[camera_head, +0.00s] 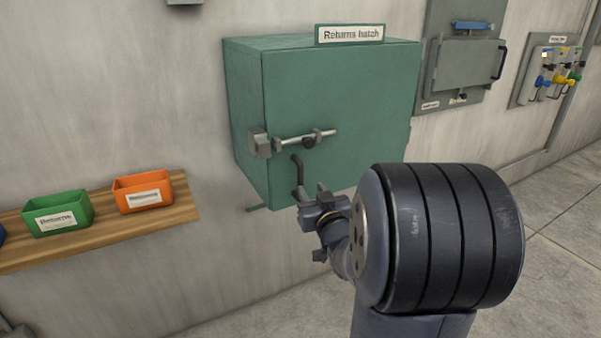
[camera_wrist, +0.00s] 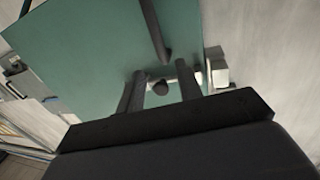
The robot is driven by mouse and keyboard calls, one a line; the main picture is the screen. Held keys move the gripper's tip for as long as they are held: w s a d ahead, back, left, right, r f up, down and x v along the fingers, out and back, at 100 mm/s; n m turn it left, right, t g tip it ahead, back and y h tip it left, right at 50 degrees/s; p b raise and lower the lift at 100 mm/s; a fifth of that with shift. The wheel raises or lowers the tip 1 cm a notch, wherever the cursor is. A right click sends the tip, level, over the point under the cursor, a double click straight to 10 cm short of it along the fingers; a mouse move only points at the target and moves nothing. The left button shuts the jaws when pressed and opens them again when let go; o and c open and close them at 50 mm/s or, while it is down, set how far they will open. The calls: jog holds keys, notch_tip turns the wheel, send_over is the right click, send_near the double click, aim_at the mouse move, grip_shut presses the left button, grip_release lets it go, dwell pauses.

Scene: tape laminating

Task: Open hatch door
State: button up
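The green returns hatch (camera_head: 335,110) is a box on the wall, and its front door looks shut. A metal sliding bolt (camera_head: 318,136) with a dark knob crosses the door's left side, beside a grey catch block (camera_head: 259,143) at the edge. The rod sticks out to the right; I cannot tell whether it still enters the catch. A dark bar handle (camera_head: 297,170) is below the bolt. My gripper (camera_head: 312,196) is near the handle's lower end. In the wrist view my gripper (camera_wrist: 162,73) is open, its fingers apart, with the handle (camera_wrist: 155,30) beyond; contact is unclear.
A wooden shelf (camera_head: 110,238) at the left carries a green bin (camera_head: 57,214) and an orange bin (camera_head: 144,193). A grey wall hatch (camera_head: 467,62) and a panel with coloured parts (camera_head: 552,77) are at the right. The floor at the right is clear.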

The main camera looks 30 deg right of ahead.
aim_at(301, 174)
jog(key=w, duration=0.3)
jog(key=w+d, duration=0.1)
jog(key=w, duration=0.2)
jog(key=w+p, duration=0.1)
jog(key=w, duration=0.3)
jog(key=shift+d, duration=0.3)
jog(key=shift+s, duration=0.1)
grip_shut()
